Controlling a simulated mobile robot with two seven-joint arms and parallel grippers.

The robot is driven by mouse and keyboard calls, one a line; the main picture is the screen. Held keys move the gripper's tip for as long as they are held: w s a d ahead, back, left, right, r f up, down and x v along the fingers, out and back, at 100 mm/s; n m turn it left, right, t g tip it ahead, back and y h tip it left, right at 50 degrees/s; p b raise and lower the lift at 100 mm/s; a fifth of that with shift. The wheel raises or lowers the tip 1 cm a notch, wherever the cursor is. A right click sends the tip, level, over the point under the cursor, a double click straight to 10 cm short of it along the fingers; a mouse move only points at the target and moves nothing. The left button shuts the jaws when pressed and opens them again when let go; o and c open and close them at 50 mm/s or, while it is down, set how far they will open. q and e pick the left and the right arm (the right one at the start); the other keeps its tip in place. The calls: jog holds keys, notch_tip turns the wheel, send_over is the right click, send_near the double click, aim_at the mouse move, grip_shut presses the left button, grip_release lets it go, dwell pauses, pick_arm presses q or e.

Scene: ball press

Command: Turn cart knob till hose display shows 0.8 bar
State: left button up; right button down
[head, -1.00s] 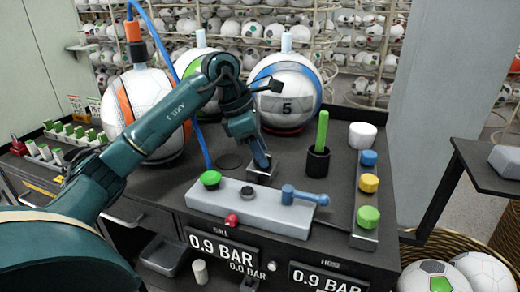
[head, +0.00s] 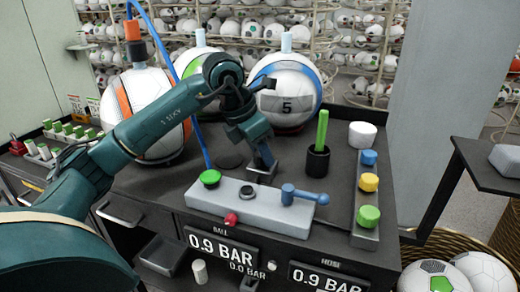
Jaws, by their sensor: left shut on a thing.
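The hose display (head: 318,278) on the cart's front reads 0.9 BAR. The ball display (head: 221,246) beside it also reads 0.9 BAR, with a smaller 0.0 BAR line under it. My left gripper (head: 262,174) points down at the cart top, just behind the light grey control box. It is shut on the cart knob, which its fingers hide almost wholly. My right gripper is not in view.
The control box (head: 215,196) carries a green button (head: 210,178), a black round part (head: 247,191) and a blue lever (head: 303,195). An orange-striped ball (head: 140,95) with the blue hose and a blue-striped ball (head: 290,75) stand behind.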

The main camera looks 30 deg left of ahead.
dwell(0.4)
pick_arm(q)
jog(key=o, duration=1)
jog(key=shift+r, duration=0.15)
jog(key=v, duration=1.3)
jog(key=shift+s, duration=0.1)
